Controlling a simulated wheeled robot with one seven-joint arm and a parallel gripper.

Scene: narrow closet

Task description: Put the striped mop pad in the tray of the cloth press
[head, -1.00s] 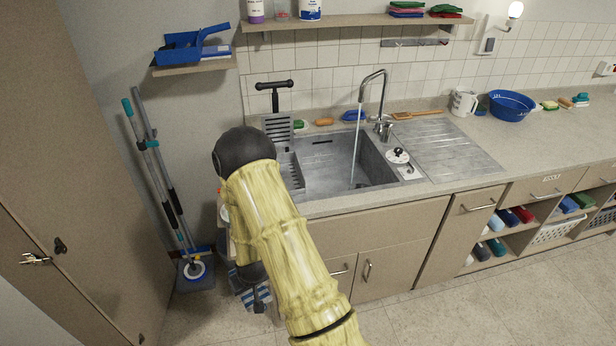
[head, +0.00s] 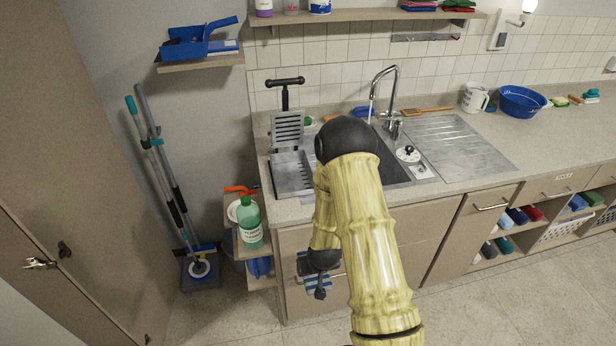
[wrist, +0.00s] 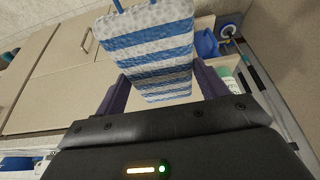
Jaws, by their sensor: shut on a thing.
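The striped mop pad (wrist: 150,48), blue and white, is held between the two fingers of my gripper (wrist: 162,84) in the wrist view. In the head view a bit of the pad (head: 318,284) shows low in front of the sink cabinet, and my arm hides much of the gripper. The cloth press (head: 287,128) stands at the left end of the sink, with a slotted grey plate raised upright and a black handle on top. Its tray (head: 292,178) is below the plate, open and looking empty. The pad is below counter height, apart from the tray.
The sink basin (head: 397,172) and its tap (head: 392,88) are right of the press. A green bottle (head: 250,222) stands on a small shelf unit left of the cabinet. Mops (head: 165,165) lean in the left corner. A blue basin (head: 522,101) sits on the right counter.

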